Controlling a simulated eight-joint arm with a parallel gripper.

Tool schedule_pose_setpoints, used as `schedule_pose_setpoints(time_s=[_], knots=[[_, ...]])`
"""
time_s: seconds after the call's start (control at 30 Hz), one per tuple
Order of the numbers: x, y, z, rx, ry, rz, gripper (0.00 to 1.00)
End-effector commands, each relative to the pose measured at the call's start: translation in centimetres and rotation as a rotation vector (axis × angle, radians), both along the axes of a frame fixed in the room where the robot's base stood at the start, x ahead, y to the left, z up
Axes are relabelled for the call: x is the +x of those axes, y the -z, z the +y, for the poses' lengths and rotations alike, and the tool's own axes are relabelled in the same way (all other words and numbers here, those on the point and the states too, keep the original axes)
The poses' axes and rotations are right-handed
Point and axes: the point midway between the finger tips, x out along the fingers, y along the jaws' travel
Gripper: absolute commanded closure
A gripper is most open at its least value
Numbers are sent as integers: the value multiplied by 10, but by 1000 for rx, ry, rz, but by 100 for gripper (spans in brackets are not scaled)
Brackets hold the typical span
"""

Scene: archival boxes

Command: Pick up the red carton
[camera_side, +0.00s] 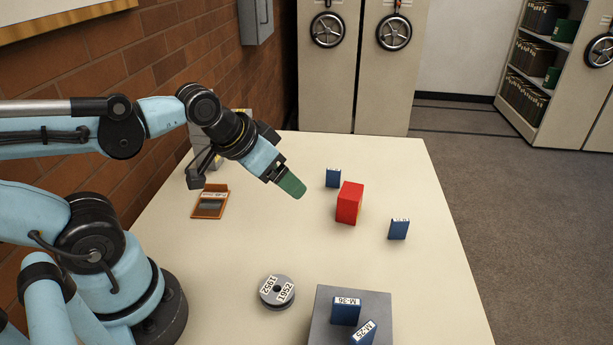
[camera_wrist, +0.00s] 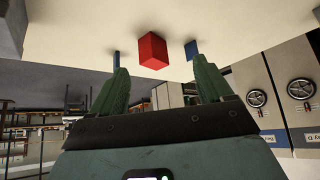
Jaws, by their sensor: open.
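The red carton (camera_side: 349,203) stands upright on the cream table, between two small blue boxes. It also shows in the wrist view (camera_wrist: 152,50), beyond the fingertips and between them. My gripper (camera_side: 291,185) is above the table to the left of the carton, apart from it. In the wrist view its two green fingers (camera_wrist: 160,78) are spread apart with nothing between them.
One blue box (camera_side: 333,178) stands behind the carton and another (camera_side: 398,229) to its right. A grey block (camera_side: 320,325) with blue boxes on it, a labelled round reel (camera_side: 277,291) and an orange-edged tray (camera_side: 224,188) are also on the table. The table around the carton is otherwise clear.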

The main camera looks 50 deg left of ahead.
Motion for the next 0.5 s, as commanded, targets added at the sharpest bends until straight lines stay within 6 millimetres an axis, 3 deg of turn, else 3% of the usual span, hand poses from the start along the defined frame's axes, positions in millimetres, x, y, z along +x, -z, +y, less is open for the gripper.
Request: schedule_pose_setpoints(time_s=[0.33,0.5], knots=[[2,-2,0,-5,-7,10,22],[18,-14,-2,-41,-56,77,22]])
